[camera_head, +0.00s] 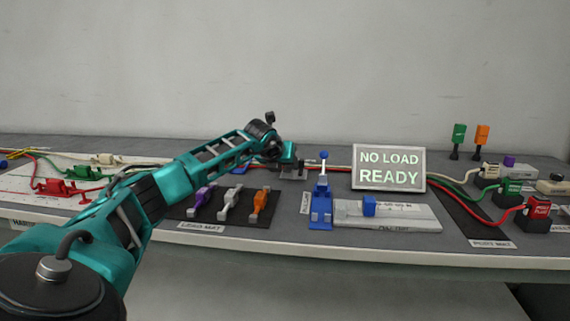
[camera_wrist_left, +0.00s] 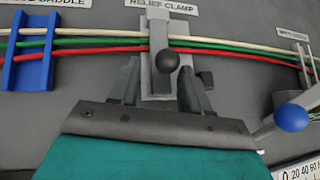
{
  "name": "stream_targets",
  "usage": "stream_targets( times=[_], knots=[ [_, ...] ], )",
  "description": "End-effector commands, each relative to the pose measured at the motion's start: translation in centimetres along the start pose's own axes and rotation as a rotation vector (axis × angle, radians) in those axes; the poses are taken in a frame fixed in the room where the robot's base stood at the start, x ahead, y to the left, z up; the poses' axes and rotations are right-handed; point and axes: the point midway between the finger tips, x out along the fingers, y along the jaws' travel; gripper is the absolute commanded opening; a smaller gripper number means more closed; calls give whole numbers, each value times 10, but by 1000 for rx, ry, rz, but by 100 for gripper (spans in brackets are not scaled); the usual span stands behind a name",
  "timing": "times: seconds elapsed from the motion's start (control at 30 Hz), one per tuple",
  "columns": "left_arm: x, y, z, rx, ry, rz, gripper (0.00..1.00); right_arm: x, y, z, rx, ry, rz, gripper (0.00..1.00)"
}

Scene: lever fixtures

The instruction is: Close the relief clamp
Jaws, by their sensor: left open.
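I cannot tell how high the fingers are above the knob. In the head view my left gripper (camera_head: 288,157) is over the clamp's grey base (camera_head: 292,173) and hides most of it. My right gripper is not in view.
A blue lever fixture (camera_head: 321,205) with a ball top (camera_wrist_left: 292,117) stands right of the clamp. A blue cable saddle (camera_wrist_left: 28,55) is to its left. Purple, white and orange pieces lie on the lead mat (camera_head: 180,213). A "NO LOAD READY" sign (camera_head: 389,167) stands behind.

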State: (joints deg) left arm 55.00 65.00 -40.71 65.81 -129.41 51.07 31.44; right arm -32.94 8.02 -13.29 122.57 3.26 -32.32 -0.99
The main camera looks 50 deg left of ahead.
Motion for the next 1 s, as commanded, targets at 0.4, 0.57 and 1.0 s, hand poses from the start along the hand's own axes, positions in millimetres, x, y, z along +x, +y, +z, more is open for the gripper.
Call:
stream_targets(
  times=[0.4,0.57,1.0],
  knots=[
    [-4,-5,7,-4,-17,-15,51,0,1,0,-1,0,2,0],
    [-7,-5,8,-3,-18,-16,51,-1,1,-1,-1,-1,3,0],
    [-71,0,4,3,-11,-5,51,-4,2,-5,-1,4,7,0]
  ],
)
